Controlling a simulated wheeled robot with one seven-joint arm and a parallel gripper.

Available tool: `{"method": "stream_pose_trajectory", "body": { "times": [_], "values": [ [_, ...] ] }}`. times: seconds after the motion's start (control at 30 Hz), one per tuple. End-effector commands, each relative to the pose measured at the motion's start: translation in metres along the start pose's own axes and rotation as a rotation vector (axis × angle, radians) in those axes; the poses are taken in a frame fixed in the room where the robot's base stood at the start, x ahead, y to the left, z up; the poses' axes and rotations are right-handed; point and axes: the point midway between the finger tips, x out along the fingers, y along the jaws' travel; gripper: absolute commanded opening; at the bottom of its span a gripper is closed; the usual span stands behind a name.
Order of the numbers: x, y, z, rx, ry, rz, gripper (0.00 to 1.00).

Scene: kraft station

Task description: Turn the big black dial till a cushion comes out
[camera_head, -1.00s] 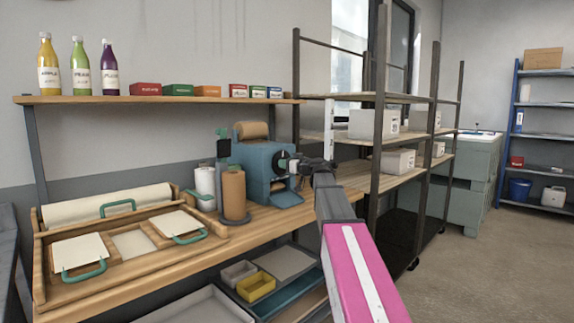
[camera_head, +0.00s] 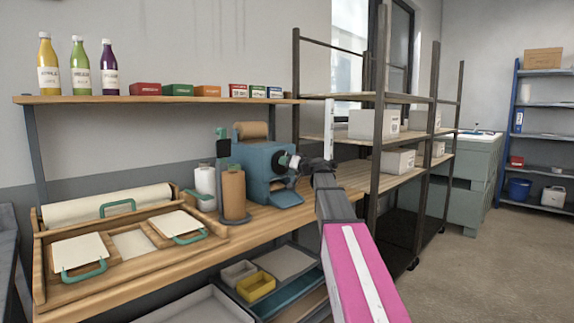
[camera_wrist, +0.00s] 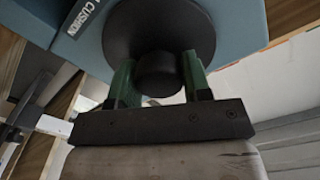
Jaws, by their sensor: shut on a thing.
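The blue machine (camera_head: 258,164) stands on the wooden bench with a roll of brown paper on top. Its big black dial (camera_wrist: 122,32) is a round disc with a knob (camera_wrist: 157,75) in its middle. A label reading "CUSHION" (camera_wrist: 82,17) is on the blue face beside the dial. My gripper (camera_wrist: 156,70) has green fingers, one on each side of the knob, and is shut on it. In the head view my gripper (camera_head: 296,163) is at the machine's right side and hides part of the dial. No cushion shows at the machine.
A brown paper roll (camera_head: 233,193) and a white roll (camera_head: 204,187) stand left of the machine. A wooden tray (camera_head: 66,292) with green-handled boards is further left. Metal shelving (camera_head: 379,150) with white boxes stands close on the right. Bins sit below the bench.

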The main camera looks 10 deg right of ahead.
Motion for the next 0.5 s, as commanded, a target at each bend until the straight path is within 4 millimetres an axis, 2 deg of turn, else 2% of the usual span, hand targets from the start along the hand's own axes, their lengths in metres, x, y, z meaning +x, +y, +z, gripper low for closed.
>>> {"method": "stream_pose_trajectory", "body": {
  "times": [0.5],
  "values": [
    [-0.0002,0.0023,0.0003,0.489,0.001,0.0,0.21]
  ]
}}
